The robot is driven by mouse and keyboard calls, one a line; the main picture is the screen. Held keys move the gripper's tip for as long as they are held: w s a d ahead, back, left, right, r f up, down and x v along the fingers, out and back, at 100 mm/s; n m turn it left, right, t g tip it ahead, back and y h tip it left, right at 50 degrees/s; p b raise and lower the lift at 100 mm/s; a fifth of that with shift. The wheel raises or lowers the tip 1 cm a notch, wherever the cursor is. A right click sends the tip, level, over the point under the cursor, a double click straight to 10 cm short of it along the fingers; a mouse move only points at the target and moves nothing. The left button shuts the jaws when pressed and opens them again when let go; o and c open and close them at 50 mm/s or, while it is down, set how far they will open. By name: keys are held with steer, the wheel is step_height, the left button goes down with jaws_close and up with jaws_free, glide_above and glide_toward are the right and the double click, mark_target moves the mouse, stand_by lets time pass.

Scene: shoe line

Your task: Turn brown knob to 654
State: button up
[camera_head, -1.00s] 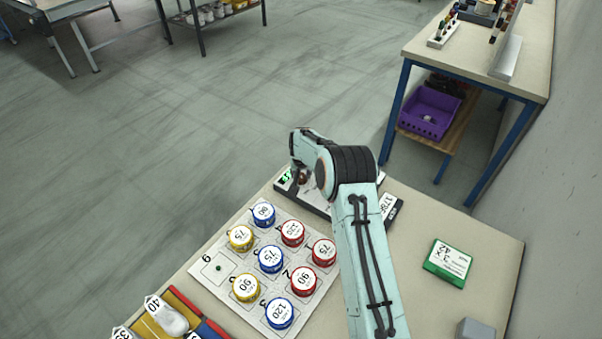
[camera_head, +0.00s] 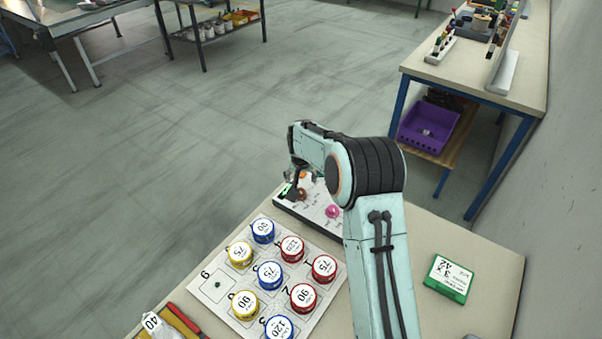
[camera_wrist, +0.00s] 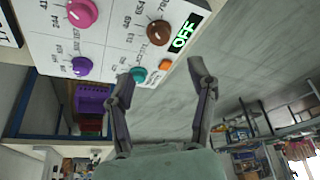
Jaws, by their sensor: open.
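The brown knob (camera_wrist: 158,33) sits on a white control panel (camera_wrist: 115,40) in the wrist view, beside a lit green display reading OFF (camera_wrist: 186,32). Printed numbers ring the knob, 654 among them; its exact pointer setting I cannot tell. My gripper (camera_wrist: 162,77) is open and empty, its two fingers apart below the knob in the picture, not around it. The left fingertip overlaps the teal knob (camera_wrist: 139,75); I cannot tell whether they touch. In the head view my gripper (camera_head: 291,185) is over the panel's left end, beside the brown knob (camera_head: 302,194).
The panel also carries a pink knob (camera_wrist: 82,12), a purple knob (camera_wrist: 81,66) and an orange button (camera_wrist: 166,65). A board (camera_head: 212,300) with several numbered tins lies in front of the panel. A green box (camera_head: 448,278) lies right of my arm.

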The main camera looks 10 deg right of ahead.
steer(key=v, duration=0.3)
stand_by(0.4)
step_height(320, 180, up, 12)
steer(key=t, duration=0.2)
steer(key=s+r+t, duration=0.1)
steer(key=s+r, duration=0.6)
steer(key=s, duration=0.1)
steer(key=s+f+n+g, duration=0.1)
steer(key=s+f+g, duration=0.2)
steer(key=s, duration=1.3)
steer(key=s+a+f+n+g+y, duration=0.1)
steer(key=s+f+g, duration=0.3)
steer(key=s, duration=1.1)
step_height(320, 180, down, 2)
steer(key=shift+s+a+f+n+g, duration=0.15)
steer(key=shift+s+f+n+g, duration=0.15)
steer(key=shift+s, duration=0.1)
